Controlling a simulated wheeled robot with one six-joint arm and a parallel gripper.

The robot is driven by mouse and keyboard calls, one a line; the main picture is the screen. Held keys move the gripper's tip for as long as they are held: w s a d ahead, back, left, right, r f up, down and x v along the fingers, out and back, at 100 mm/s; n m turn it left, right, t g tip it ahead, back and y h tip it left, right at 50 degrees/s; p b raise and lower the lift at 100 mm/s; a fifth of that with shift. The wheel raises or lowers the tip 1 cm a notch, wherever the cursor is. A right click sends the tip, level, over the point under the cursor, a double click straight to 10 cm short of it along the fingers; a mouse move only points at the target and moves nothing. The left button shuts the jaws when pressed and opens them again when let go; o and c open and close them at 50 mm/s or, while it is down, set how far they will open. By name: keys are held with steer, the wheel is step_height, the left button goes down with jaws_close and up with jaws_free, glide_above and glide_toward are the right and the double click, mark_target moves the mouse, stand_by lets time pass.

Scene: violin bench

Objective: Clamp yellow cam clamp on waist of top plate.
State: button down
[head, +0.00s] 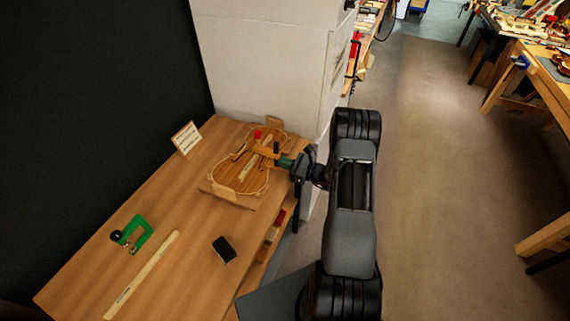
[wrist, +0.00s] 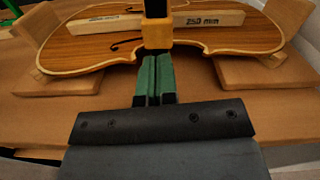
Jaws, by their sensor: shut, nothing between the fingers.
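The top plate (head: 229,181) lies in a wooden cradle on the bench; its striped wood and pale edge also show in the wrist view (wrist: 240,35). The yellow cam clamp (head: 264,152) sits at the waist, with its yellow body at the plate's near edge in the wrist view (wrist: 157,34) and a black upright part above it. My gripper (head: 286,162) has green fingers, also seen in the wrist view (wrist: 154,62). They are shut and empty, right in front of the clamp body. Whether they touch it, and how the clamp's lower side grips, I cannot tell.
A bar marked 250 mm (wrist: 210,18) lies across the plate. A green clamp (head: 138,236), a long wooden strip (head: 142,275) and a black block (head: 224,249) lie on the bench (head: 175,215). A small sign (head: 186,138) stands behind. A white wall (head: 260,60) rises beyond.

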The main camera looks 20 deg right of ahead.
steer(key=b+v, duration=0.2)
steer(key=v, duration=1.4)
steer(key=shift+s, duration=0.1)
steer(key=s+a+r+n+g+h, duration=0.1)
steer(key=s+a+n+g+h, duration=0.3)
steer(key=s+a+n+g, duration=0.7)
steer(key=a+r+n+h, duration=0.4)
steer(key=a+r+n, duration=0.1)
steer(key=r+n, duration=0.2)
steer(key=a+r+n+t+h, duration=0.1)
steer(key=a+r+n+h, duration=0.3)
steer(key=r+n, duration=0.4)
step_height(320, 180, up, 2)
steer(key=shift+a+r+p, duration=0.15)
steer(key=shift+a+p, duration=0.25)
steer(key=shift+a, duration=0.2)
steer(key=c, duration=1.8)
jaws_free()
